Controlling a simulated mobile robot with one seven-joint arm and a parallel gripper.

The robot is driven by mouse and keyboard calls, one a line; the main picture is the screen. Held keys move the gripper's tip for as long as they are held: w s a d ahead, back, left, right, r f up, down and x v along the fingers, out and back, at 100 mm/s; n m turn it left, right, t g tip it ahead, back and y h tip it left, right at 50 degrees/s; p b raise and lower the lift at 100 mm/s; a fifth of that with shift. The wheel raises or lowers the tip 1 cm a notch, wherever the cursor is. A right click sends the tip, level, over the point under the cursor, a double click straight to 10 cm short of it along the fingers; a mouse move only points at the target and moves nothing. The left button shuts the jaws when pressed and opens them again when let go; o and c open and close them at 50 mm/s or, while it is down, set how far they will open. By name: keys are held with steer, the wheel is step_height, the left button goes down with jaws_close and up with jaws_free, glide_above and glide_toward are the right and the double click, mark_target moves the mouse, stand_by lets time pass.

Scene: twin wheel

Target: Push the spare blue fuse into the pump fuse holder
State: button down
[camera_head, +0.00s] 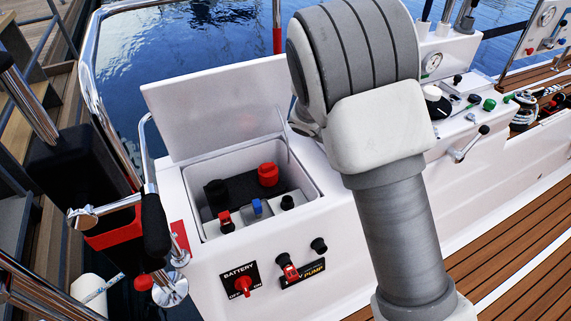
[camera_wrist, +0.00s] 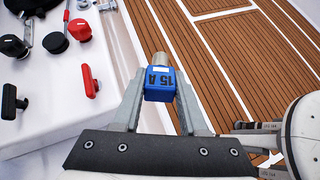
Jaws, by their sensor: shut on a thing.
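My gripper (camera_wrist: 160,100) is shut on the blue fuse (camera_wrist: 160,85), which is marked 15 A and has a metal end pointing away from me. I cannot tell which fitting is the pump fuse holder. Another blue piece (camera_head: 257,207) sits in the open locker (camera_head: 316,190).
The locker's lid (camera_head: 215,110) stands open. Black and red terminals are inside. A red battery switch (camera_head: 243,285) is left of the pump panel. In the wrist view, a red handle (camera_wrist: 91,82) and black handle (camera_wrist: 12,102) project from the white surface. Wooden deck (camera_wrist: 225,60) lies beyond.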

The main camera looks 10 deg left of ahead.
steer(key=w+a+f+m+y, duration=0.1)
steer(key=a+f+m+y, duration=0.1)
steer(key=a+m, duration=0.6)
steer(key=w+a+f+m+y+b, duration=0.1)
steer(key=w+a+f+m+y, duration=0.1)
steer(key=a+f+m, duration=0.3)
steer(key=w+a+f+m+y, duration=0.1)
steer(key=a+f+m+y, duration=0.2)
steer(key=a+m, duration=0.8)
steer(key=m, duration=0.7)
steer(key=shift+w+f+g+y+b, duration=0.35)
steer(key=shift+w+f+g+y, duration=0.05)
steer(key=shift+d+r, duration=0.1)
step_height(320, 180, down, 10)
steer(key=b, duration=0.6)
steer(key=shift+f+b, duration=0.8)
steer(key=shift+f, duration=0.4)
stand_by(0.6)
steer(key=shift+f, duration=0.9)
